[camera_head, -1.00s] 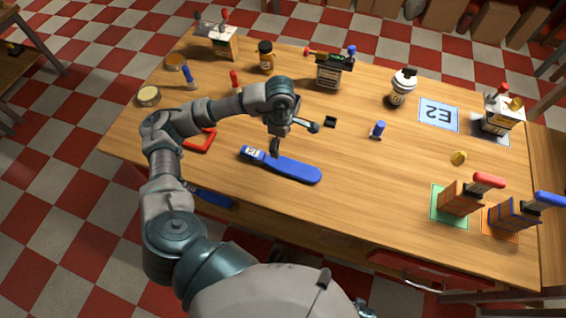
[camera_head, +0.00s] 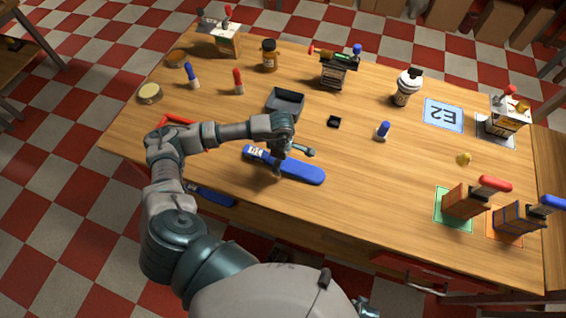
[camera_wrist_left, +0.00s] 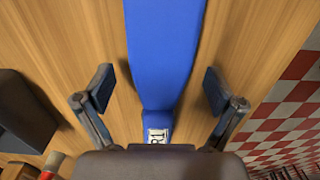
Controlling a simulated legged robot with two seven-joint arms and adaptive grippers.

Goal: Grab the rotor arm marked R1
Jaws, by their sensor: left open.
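The blue rotor arm (camera_head: 303,170) lies flat on the wooden table near its front edge, with a white label at its left, narrower end. In the left wrist view the blue arm (camera_wrist_left: 162,50) runs between the fingers, and its label (camera_wrist_left: 158,135) appears to read R1.
A dark grey open bin (camera_head: 286,103) stands just behind my gripper. A small black block (camera_head: 334,121) and a blue-topped peg (camera_head: 383,131) stand to the right. The front middle right is clear wood.

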